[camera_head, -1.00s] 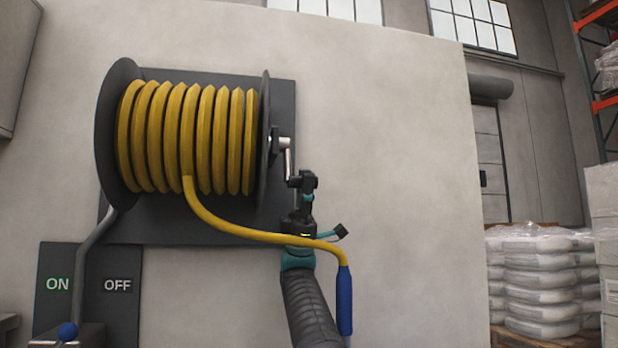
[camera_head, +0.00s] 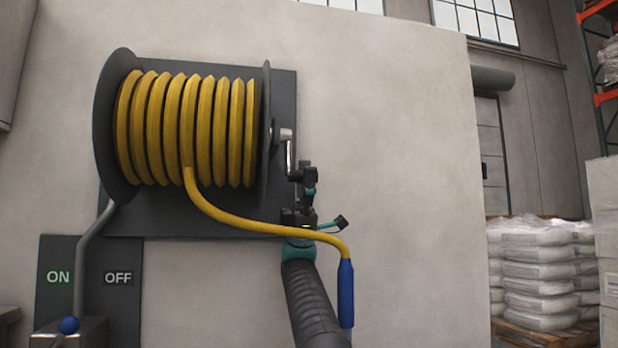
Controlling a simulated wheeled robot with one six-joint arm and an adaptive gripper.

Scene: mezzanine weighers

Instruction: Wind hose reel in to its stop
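The hose reel (camera_head: 116,85) is mounted on a dark wall plate, with yellow hose (camera_head: 175,125) coiled on its drum between two dark flanges. A loose length of hose runs from the drum down to the right and ends in a blue end piece (camera_head: 345,290), hanging in front of my arm. A metal crank (camera_head: 288,150) sticks out at the reel's right side and points downward. The reel's stop cannot be made out.
Bagged goods on a pallet (camera_head: 540,270) stand at right. The wall right of my gripper is bare.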

